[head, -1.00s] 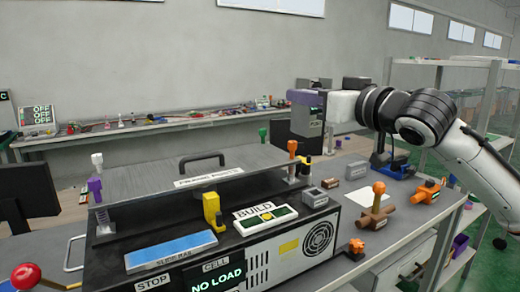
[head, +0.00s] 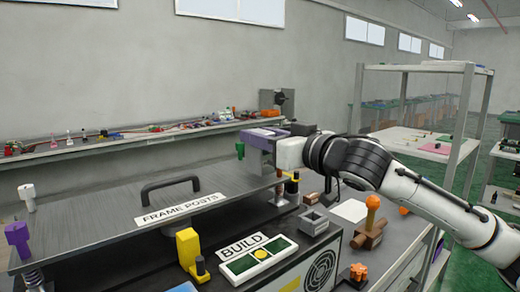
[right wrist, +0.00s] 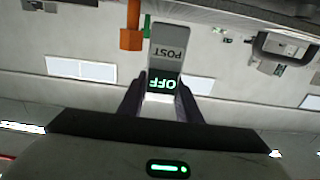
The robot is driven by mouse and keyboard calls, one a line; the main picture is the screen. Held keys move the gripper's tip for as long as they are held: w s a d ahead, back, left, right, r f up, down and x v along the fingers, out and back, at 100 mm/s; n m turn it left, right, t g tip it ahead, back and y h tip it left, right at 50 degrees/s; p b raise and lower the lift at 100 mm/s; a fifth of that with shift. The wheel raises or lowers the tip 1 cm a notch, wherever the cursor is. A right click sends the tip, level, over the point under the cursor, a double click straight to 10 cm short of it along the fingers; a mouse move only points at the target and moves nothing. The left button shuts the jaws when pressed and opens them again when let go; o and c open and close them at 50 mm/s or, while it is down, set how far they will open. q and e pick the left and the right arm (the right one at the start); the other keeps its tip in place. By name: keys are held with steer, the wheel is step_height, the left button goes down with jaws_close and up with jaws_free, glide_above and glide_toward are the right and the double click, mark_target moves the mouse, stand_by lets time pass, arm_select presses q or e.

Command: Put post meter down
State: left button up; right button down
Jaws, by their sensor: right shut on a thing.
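The post meter (right wrist: 170,42) is a grey block with a POST label and a green display reading OFF, shown upside down in the right wrist view. My right gripper (right wrist: 163,88) has its dark fingers on both sides of the meter's display end. In the head view my right gripper (head: 266,138) has purple fingers and hangs over the right end of the FRAME POSTS plate (head: 110,213). My left gripper is not in view.
Below my gripper are an orange-topped post, a grey block (head: 314,223) and the BUILD panel (head: 256,259). A white sheet (head: 350,210) and an orange-knobbed lever (head: 371,225) are to the right. A yellow fixture (head: 190,251) stands in front. A shelf rack (head: 420,68) stands back right.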

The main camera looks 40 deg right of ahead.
steer(key=shift+f, duration=0.7)
steer(key=c, duration=1.3)
jaws_free()
steer(key=shift+f, duration=0.15)
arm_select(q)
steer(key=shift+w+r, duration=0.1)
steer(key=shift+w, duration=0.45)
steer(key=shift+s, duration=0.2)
